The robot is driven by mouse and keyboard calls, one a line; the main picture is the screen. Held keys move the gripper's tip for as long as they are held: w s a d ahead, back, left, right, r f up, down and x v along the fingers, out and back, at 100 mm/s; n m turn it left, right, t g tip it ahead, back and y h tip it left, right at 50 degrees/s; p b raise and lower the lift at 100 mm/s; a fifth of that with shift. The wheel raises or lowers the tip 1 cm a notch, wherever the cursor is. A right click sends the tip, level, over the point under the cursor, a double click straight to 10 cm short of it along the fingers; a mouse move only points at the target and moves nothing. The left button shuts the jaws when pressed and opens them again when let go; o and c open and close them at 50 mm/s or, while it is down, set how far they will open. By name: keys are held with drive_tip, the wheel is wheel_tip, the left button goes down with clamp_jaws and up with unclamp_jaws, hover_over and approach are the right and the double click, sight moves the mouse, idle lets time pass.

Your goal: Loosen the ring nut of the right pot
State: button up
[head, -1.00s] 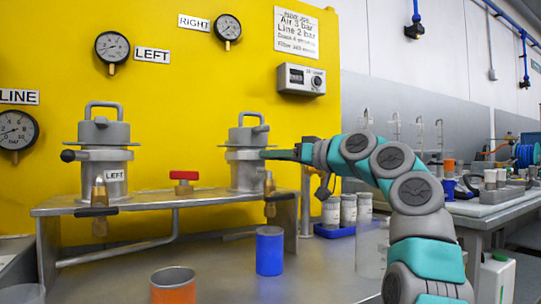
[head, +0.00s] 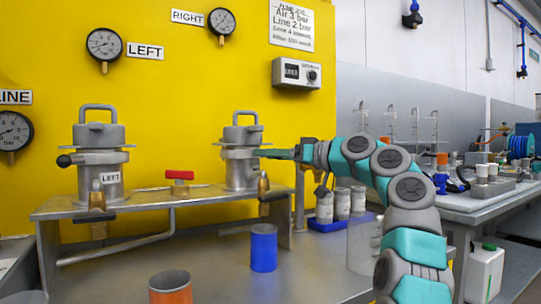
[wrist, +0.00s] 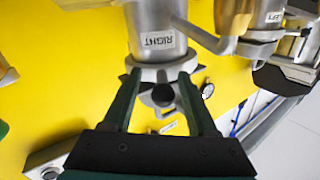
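The right pot (head: 240,174) is a grey metal cylinder on the raised shelf, with a handled lid (head: 242,134). Its ring nut (head: 239,154) is the collar below the lid; it shows in the wrist view as a pale ring (wrist: 158,73) beside the upside-down RIGHT label. A dark round knob (wrist: 162,95) sticks out from it towards the wrist camera. My gripper (head: 264,153) comes in level from the right at collar height. In the wrist view its two dark green fingers (wrist: 158,84) are apart, one on each side of the knob, with visible gaps. Fingertip contact with the ring is unclear.
The left pot (head: 99,178) stands on the same shelf (head: 150,205), with a red-handled valve (head: 179,181) between the pots. Brass fittings hang at the shelf's front. A blue cup (head: 264,248) and an orange cup (head: 170,288) stand below. The yellow panel (head: 200,80) is close behind.

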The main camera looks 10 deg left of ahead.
drive_tip(key=b+v, duration=0.1)
drive_tip(key=v, duration=0.6)
drive_tip(key=shift+d+b, duration=0.35)
drive_tip(key=shift+s, duration=0.15)
